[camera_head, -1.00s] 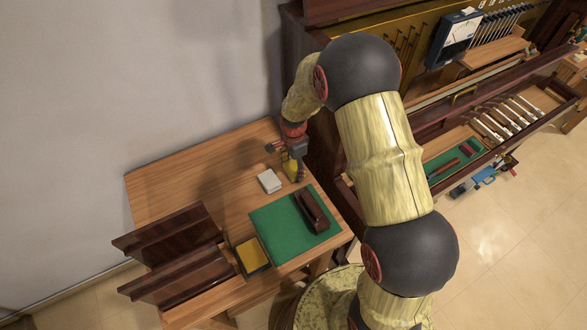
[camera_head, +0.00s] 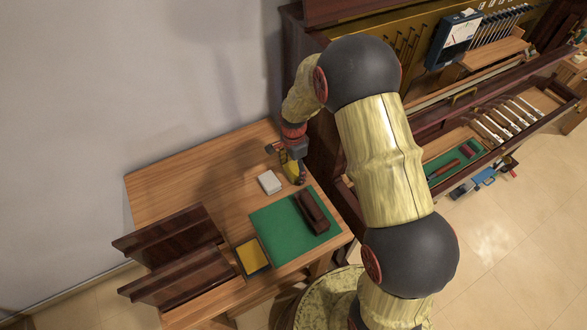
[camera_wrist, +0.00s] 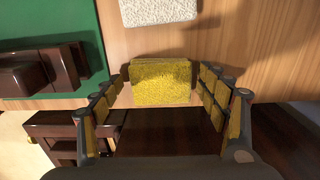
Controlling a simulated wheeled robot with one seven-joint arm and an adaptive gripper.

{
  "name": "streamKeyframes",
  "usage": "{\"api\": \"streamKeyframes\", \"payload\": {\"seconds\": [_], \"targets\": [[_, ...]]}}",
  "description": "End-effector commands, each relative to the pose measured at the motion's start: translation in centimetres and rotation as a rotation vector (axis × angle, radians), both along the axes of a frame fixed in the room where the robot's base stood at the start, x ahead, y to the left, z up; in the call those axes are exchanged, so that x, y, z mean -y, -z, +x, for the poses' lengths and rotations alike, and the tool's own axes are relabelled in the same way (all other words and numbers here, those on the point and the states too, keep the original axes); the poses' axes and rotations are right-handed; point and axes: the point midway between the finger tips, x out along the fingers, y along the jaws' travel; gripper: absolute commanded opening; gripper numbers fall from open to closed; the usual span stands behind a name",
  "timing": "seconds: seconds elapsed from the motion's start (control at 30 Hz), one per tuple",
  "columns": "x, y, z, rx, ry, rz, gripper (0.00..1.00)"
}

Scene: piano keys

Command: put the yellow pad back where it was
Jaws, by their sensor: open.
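A yellow pad (camera_wrist: 160,84) with a rough surface is between my gripper's fingers in the wrist view. My gripper (camera_wrist: 160,104) is open, with a finger on each side of the pad and visible gaps. In the head view my gripper (camera_head: 295,174) is low at the table's right side, beside the white block. Yellow shows at the fingers there, mostly hidden. A second yellow piece (camera_head: 252,256) lies in a dark-edged holder by the green mat's left edge.
A white block (camera_head: 269,182) lies just left of my gripper. A green mat (camera_head: 275,232) carries a dark brown block (camera_head: 312,212). Dark wooden racks (camera_head: 178,262) stand at the table's left end. The opened piano (camera_head: 318,130) is close on the right. The table's back left is clear.

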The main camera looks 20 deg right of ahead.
Motion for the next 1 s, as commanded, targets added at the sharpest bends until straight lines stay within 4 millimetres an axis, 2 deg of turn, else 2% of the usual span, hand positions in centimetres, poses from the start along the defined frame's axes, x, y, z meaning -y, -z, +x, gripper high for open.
{"api": "streamKeyframes", "payload": {"seconds": [0.17, 0.5, 0.87, 0.97, 1.0], "targets": [[0.0, -2.5, 0.1, 0.004, 0.0, 0.0, 0.74], [0.0, -9.3, 0.1, 0.003, 0.0, 0.0, 0.74], [0.0, -13.2, -0.2, 0.012, -0.024, -0.001, 0.74], [0.0, -16.1, -0.9, 0.043, -0.098, -0.002, 0.74], [0.0, -17.7, -1.4, 0.061, -0.142, -0.004, 0.74]]}}
